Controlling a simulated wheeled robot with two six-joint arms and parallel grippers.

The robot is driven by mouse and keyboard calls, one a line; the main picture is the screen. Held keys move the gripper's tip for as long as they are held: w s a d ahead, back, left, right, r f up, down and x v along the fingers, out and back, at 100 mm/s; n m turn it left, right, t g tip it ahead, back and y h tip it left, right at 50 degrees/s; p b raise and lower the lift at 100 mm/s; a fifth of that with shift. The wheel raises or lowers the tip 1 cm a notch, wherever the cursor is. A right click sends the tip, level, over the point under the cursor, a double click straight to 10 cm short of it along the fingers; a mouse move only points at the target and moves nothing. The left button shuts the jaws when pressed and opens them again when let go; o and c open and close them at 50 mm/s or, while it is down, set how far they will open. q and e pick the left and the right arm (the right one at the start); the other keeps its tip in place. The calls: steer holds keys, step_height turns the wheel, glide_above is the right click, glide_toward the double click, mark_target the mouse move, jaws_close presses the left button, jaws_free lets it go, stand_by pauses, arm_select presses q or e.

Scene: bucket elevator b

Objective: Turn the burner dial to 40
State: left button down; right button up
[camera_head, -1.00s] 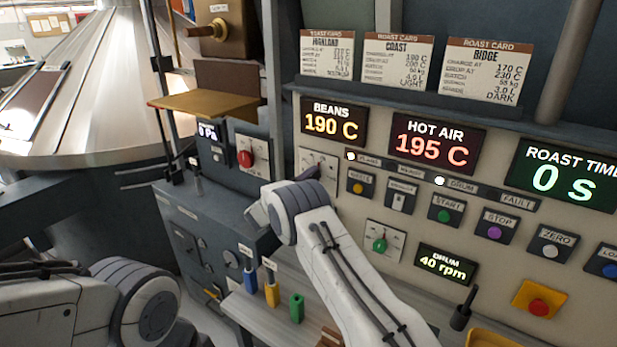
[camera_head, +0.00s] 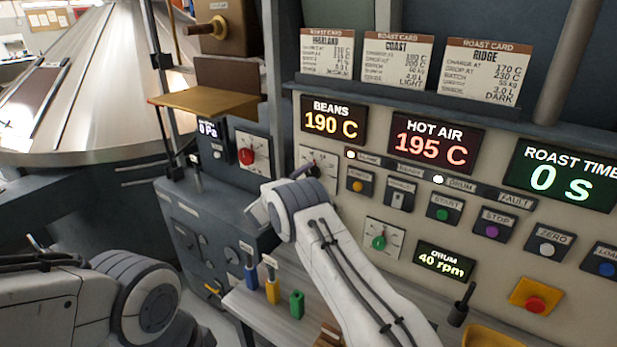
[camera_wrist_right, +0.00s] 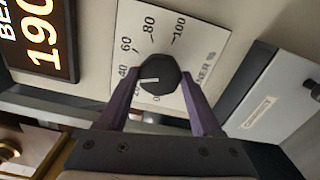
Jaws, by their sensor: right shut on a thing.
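The burner dial is a black round knob (camera_wrist_right: 152,77) on a white scale plate marked from 0 to 100, seen in the right wrist view. Its white mark points left, toward the 20 to 40 part of the scale; the exact reading is hard to tell. My right gripper (camera_wrist_right: 157,100) is shut on the knob, with one purple finger on each side. In the head view the dial's white plate (camera_head: 318,156) shows above my right wrist, which hides much of it. My left gripper is out of view; only part of that arm shows.
A beans display (camera_head: 333,121) is above. Blue, yellow and green items stand on the ledge below.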

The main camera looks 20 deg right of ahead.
stand_by(0.3)
steer(key=o, duration=1.4)
steer(key=shift+c, duration=0.2)
steer(key=shift+a, duration=0.1)
steer(key=b+v, duration=0.4)
steer(key=v, duration=0.6)
steer(key=shift+s+a, duration=0.1)
steer(key=shift+s, duration=0.05)
